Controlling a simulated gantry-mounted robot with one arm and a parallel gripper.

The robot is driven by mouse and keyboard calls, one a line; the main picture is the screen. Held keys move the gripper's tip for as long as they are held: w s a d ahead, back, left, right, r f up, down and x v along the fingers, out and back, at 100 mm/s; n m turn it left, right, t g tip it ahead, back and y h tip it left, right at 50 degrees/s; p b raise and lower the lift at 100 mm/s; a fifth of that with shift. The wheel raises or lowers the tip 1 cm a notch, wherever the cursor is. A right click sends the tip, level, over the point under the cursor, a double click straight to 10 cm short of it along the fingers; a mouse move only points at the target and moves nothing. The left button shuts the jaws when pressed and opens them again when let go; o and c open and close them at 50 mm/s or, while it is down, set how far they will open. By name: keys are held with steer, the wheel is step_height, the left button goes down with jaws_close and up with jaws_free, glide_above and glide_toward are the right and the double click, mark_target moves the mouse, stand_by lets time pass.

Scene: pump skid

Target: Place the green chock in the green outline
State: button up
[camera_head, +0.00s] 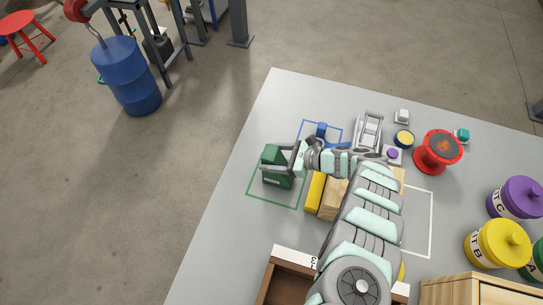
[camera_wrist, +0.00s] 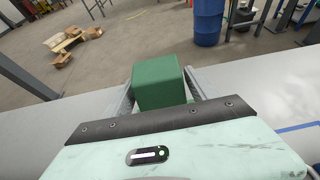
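The green chock (camera_head: 273,170) is at the left side of the grey table, over the green outline (camera_head: 272,203). My gripper (camera_head: 284,160) reaches in from the right with a finger on either side of the chock. In the wrist view the chock (camera_wrist: 160,82) sits between the two fingers, which look to be against its sides. I cannot tell whether its underside touches the table.
A yellow block (camera_head: 314,191) and a wooden block stand close to the right, beside my arm. A blue outline (camera_head: 305,124) with a blue item (camera_head: 321,129) lies behind. An open wooden box (camera_head: 284,280) is in front. The table left of the chock is clear.

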steer(key=shift+o, duration=0.8)
steer(key=shift+r, duration=0.25)
steer(key=p+v, duration=0.2)
steer(key=v, duration=1)
